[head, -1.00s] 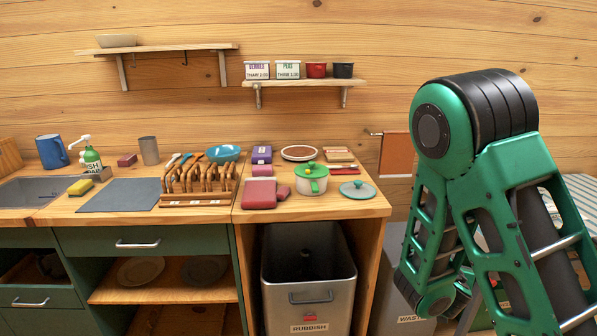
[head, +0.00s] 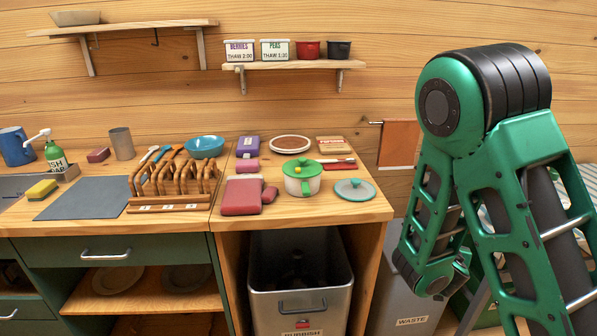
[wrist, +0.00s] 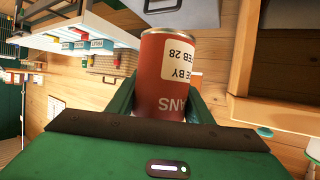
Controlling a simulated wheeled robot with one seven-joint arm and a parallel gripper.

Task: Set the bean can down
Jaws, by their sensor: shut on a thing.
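The bean can (wrist: 166,70) is red with a white label, and its lettering reads upside down in the wrist view. My gripper (wrist: 164,98) has a green finger on each side of it and is shut on it. The can is held clear, with no surface seen touching it. In the head view neither the can nor my gripper shows; only my green arm is seen at the right.
The counter's front right has little bare room.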

